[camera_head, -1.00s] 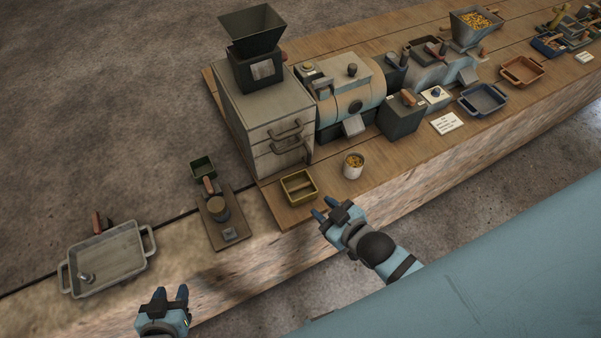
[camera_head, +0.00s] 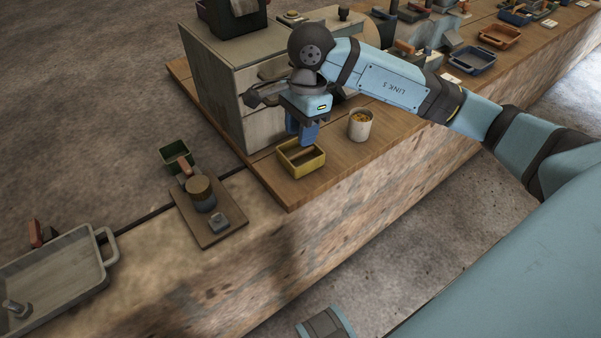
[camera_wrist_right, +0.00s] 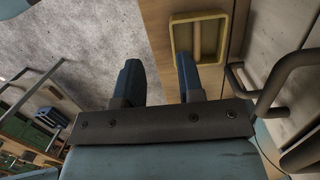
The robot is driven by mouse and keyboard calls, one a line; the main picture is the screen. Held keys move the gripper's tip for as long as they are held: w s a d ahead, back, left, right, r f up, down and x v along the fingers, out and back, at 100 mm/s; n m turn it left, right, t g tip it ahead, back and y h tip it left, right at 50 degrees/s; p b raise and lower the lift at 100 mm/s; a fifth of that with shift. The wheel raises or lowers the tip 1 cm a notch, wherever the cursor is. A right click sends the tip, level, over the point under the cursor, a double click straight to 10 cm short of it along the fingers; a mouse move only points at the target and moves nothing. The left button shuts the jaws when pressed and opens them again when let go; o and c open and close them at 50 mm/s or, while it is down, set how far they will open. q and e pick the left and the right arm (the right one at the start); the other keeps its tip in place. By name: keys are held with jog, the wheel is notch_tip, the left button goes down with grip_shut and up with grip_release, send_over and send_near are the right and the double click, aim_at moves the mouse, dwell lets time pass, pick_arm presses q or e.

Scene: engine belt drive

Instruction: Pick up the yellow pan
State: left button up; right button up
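The yellow pan (camera_head: 304,171) is a small rectangular tray. It sits on the wooden board in front of the grey drawer cabinet. My right gripper (camera_head: 302,133) points down just above the pan's back edge. In the right wrist view the pan (camera_wrist_right: 173,40) lies beyond the fingertips, nearer the right finger. The right gripper (camera_wrist_right: 158,72) is open there, with nothing between its fingers. I cannot tell whether a finger touches the pan's rim. My left gripper is not in view.
The grey cabinet (camera_head: 218,85) with handles stands close behind my right gripper. A white cup (camera_head: 360,127) with yellow bits stands right of the pan. A small board (camera_head: 217,231) with a round brown-topped piece and a grey tray (camera_head: 62,278) lie to the left.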

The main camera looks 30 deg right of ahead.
aim_at(311, 161)
jog(key=shift+t+h, duration=0.3)
jog(key=shift+h, duration=0.6)
jog(key=d+f, duration=0.1)
jog(key=f, duration=0.1)
jog(key=d+f+b, duration=0.1)
jog(key=f, duration=0.2)
jog(key=w+d+f, duration=0.1)
jog(key=f, duration=0.1)
jog(key=shift+f+b, duration=0.2)
jog(key=shift+b, duration=0.2)
jog(key=f, duration=0.3)
jog(key=f+b, duration=0.1)
jog(key=f, duration=0.1)
jog(key=shift+d+f, duration=0.2)
jog(key=shift+f, duration=0.2)
grip_shut()
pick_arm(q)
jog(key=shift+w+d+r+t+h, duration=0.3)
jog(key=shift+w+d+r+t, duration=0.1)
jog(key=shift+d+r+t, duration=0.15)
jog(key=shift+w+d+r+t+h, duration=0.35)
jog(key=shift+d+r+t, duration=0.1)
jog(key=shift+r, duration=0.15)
